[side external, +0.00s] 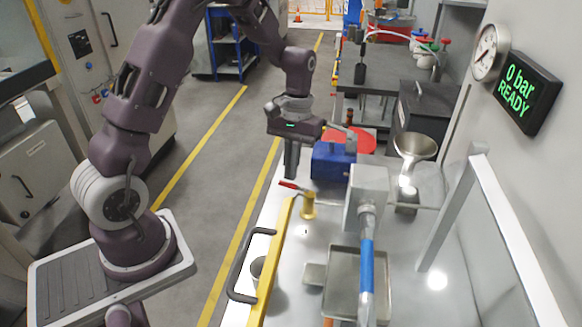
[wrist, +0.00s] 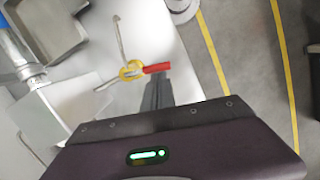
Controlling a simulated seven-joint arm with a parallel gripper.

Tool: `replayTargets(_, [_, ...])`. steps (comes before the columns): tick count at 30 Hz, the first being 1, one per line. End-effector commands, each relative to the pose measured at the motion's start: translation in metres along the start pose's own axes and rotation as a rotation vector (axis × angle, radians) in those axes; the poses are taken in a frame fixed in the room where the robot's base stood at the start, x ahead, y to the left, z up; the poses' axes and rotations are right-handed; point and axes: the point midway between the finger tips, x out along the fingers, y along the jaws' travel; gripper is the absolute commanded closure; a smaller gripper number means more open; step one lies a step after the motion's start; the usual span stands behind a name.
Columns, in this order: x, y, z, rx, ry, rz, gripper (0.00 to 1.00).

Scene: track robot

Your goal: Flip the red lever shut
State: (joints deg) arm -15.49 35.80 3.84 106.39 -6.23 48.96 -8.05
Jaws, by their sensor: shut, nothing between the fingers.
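The red lever (side external: 289,185) is a short red handle that points left from a yellow valve body (side external: 308,206) on the white bench. In the wrist view the red handle (wrist: 157,68) points right from the yellow valve ring (wrist: 131,71). My gripper (side external: 291,175) points down with its fingers shut and empty, just above and beside the red handle. In the wrist view the fingertips (wrist: 158,80) are right at the handle's lower edge. I cannot tell whether they touch it.
A blue box (side external: 333,162) and a grey block with a blue-sleeved pipe (side external: 367,262) stand right of the lever. A yellow rail (side external: 270,262) and dark handle (side external: 240,268) line the bench's left edge. A wall display (side external: 527,92) reads "0 bar READY". A metal funnel (side external: 415,146) stands further right.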

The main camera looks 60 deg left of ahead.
Motion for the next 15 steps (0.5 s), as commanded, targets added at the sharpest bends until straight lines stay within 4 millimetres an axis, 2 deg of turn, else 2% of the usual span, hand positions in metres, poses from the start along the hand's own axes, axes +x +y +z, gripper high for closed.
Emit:
replayTargets(7, [0.000, 0.000, 0.000, -0.006, 0.000, 0.001, 1.00])
replayTargets(12, [0.002, -0.003, 0.014, -0.216, -0.002, 0.042, 1.00])
replayTargets(15, [0.003, -0.004, 0.016, -0.266, -0.001, 0.052, 1.00])
